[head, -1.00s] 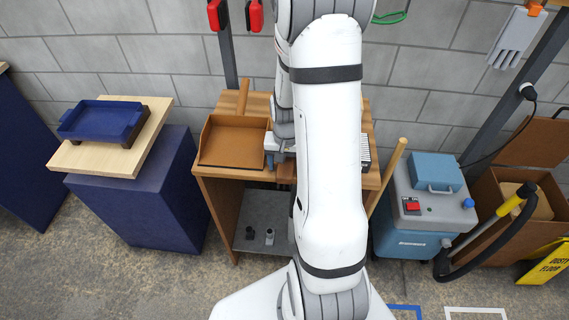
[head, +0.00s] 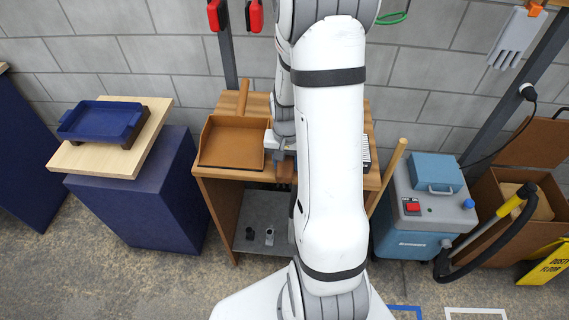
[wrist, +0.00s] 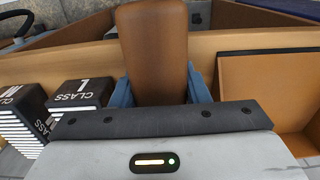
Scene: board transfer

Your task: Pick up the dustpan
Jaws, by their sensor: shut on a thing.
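A tan dustpan (head: 230,146) lies on the wooden workbench, with a brown stick-like handle (head: 243,97) rising at its back. Part of a tan pan also shows at the right of the wrist view (wrist: 262,88). My gripper (head: 277,146) is low over the bench, just right of the pan and partly hidden by my arm. In the wrist view its blue fingers (wrist: 158,88) are shut on a rounded brown handle (wrist: 152,45). I cannot tell whether this handle joins the pan.
Black-and-white boxes marked CLASS (wrist: 78,98) stand beside my gripper on the bench (head: 215,182). A blue tray (head: 100,121) sits on a blue cabinet at left. A blue vacuum (head: 420,205) and a wooden pole (head: 388,175) stand at right.

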